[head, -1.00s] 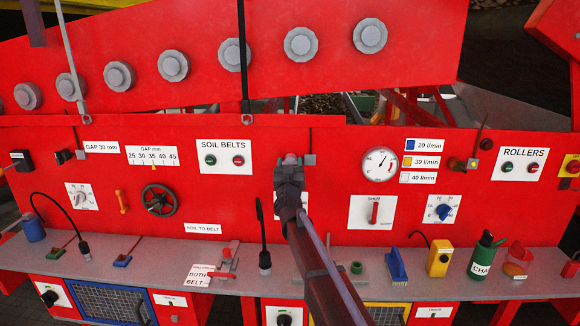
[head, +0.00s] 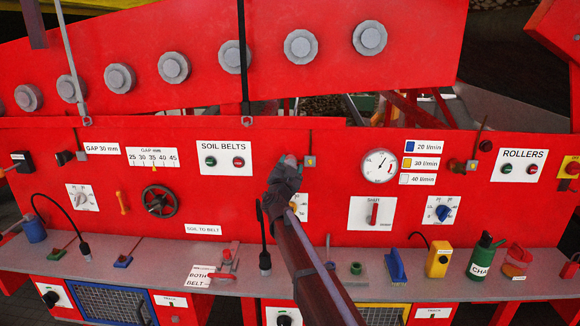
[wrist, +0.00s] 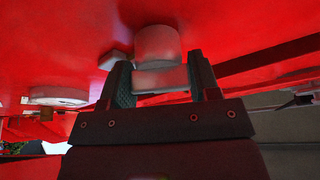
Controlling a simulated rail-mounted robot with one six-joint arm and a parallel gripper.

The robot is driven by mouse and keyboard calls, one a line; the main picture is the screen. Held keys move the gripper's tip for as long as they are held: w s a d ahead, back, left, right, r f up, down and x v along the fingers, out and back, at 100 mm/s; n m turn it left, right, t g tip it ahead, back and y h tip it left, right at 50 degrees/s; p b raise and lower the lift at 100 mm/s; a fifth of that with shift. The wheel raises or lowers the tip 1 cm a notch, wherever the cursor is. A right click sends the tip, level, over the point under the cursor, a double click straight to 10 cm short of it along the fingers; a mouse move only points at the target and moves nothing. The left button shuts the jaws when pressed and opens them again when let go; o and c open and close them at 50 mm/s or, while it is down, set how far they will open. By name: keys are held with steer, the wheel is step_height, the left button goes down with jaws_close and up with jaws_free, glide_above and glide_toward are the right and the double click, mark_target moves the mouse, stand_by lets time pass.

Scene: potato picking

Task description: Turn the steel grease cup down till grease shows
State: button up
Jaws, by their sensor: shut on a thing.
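The steel grease cup (head: 291,159) is on the red panel in the head view, mostly hidden behind my gripper (head: 285,172). In the wrist view my gripper (wrist: 162,82) has its two fingers on either side of the grey round cup (wrist: 157,46) and is shut on it. Beside the cup in the head view is a small grey block (head: 309,162) with a yellow spot on its face, which looks like grease.
A pressure gauge (head: 379,166) and flow labels are right of the cup. A shut-off lever plate (head: 372,213) is lower right. A grey shelf (head: 150,262) with a brush, bottle and other tools runs below. A handwheel (head: 159,201) is at the left.

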stand_by(0.3)
steer(key=o, duration=0.9)
steer(key=shift+o, duration=0.2)
steer(key=b+v, duration=0.3)
steer(key=v, duration=0.8)
steer(key=shift+b, duration=0.3)
steer(key=shift+w, duration=0.1)
